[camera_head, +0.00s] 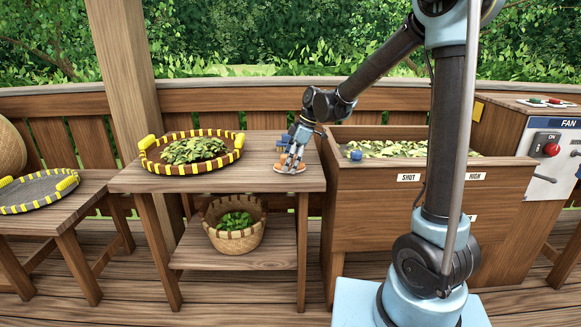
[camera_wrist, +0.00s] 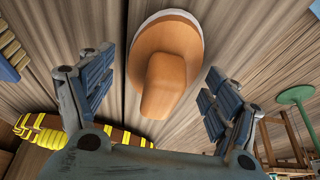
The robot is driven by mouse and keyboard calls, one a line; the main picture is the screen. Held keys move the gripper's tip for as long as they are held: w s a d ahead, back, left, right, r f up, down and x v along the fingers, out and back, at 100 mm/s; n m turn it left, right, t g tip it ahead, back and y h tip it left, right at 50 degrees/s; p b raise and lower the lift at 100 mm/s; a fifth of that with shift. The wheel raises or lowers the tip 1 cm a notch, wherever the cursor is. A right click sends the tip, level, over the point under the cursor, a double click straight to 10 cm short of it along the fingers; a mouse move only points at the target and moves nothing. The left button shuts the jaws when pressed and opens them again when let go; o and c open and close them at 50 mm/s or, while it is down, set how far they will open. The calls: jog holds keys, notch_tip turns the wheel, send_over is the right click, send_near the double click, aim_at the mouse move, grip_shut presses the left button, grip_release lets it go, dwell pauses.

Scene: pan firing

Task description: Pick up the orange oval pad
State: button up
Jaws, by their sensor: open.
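The orange oval pad (camera_wrist: 168,50) lies on the wooden table in the wrist view, with a raised orange grip on top and a pale rim around it. In the head view the orange pad (camera_head: 290,169) shows as a small patch at the right end of the table, partly hidden by the gripper. My gripper (camera_wrist: 158,95) is open, with one finger on either side of the pad's raised grip. In the head view my gripper (camera_head: 291,163) points down just over the pad. I cannot tell whether the fingers touch it.
A tray of leaves with a yellow-and-black rim (camera_head: 150,164) stands left on the table (camera_head: 230,177). A basket of leaves (camera_head: 235,241) sits on the shelf below. The fan box (camera_head: 545,150) stands farther right.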

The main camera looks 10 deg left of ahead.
jog(key=c, duration=1.5)
notch_tip(320, 180, up, 10)
